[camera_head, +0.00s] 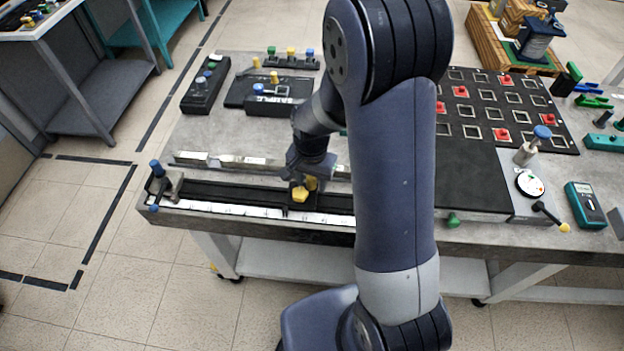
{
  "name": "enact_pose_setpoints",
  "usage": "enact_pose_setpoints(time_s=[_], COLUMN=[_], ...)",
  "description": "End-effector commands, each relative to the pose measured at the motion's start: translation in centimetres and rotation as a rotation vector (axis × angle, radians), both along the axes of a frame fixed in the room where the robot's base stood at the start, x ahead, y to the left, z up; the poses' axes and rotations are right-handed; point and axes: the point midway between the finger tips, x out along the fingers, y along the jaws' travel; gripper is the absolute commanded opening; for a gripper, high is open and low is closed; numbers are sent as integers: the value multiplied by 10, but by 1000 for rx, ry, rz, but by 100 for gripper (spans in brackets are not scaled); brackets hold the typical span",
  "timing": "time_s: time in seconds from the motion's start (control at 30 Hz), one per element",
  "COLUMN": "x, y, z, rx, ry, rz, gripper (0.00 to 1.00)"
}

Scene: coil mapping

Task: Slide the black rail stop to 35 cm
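The black rail (240,195) runs along the front left edge of the grey table, with a white scale strip (235,209) along its front. The black rail stop (302,213) sits on the rail, with a yellow knob (299,194) on top. The scale marks are too small to read. My gripper (306,181) points down right at the yellow knob. I cannot tell whether its fingers touch or grip the knob. My arm hides the right part of the rail.
A blue-knobbed clamp (157,170) stands at the rail's left end. A pale metal bar (235,161) lies behind the rail. Further back are a black sample block (280,105) and a black grid board (495,105) with red pieces. A teal meter (585,205) lies at right.

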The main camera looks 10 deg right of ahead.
Motion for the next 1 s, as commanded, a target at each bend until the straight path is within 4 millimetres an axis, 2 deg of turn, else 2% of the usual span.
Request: enact_pose_setpoints(time_s=[0.23,0.37,0.47,0.8,1.0], x=[0,0,1,1,0], y=[0,0,0,0,0], z=[0,8,21,83,104], rx=[1,0,1,1,0], ry=[1,-1,-4,-4,-1], rz=[0,0,0,0,0], gripper=[45,45,45,45,45])
